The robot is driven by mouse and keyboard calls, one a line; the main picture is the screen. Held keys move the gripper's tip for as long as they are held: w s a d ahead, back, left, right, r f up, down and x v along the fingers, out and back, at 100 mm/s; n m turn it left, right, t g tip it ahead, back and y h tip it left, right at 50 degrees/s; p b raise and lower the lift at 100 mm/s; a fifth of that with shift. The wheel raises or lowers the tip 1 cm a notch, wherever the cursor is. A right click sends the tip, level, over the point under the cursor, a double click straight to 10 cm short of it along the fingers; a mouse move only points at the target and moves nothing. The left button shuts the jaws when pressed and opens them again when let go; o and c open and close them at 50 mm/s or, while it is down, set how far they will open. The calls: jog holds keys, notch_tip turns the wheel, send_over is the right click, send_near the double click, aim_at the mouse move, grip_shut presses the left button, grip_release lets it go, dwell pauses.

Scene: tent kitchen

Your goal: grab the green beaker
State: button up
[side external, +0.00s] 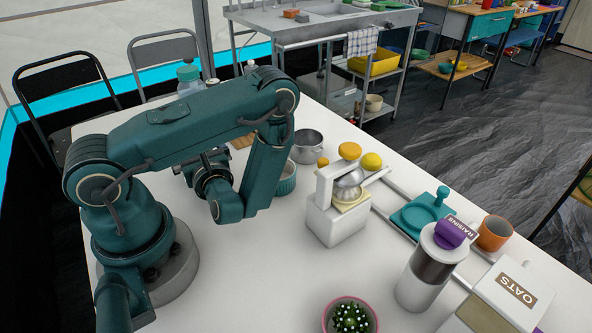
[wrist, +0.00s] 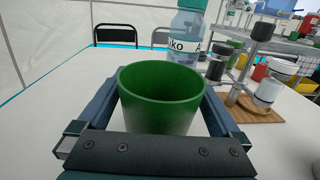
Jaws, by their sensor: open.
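The green beaker (wrist: 160,105) stands upright in the middle of the wrist view, its open rim facing up. My gripper (wrist: 160,84) is open, with one finger along the left of the beaker and the other along the right. The beaker is between the fingers, and they do not look closed on it. In the side external view my gripper is mostly hidden behind my own arm, and I cannot make out the beaker there.
A clear bottle (wrist: 187,42) with a label stands just behind the beaker. A rack with jars on a wooden base (wrist: 255,108) is to the right. In the side external view, a metal pot (side external: 308,147) and a white juicer (side external: 337,222) stand right of my arm.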

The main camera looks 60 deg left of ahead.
jog(key=shift+a, duration=0.3)
jog(key=c, duration=1.1)
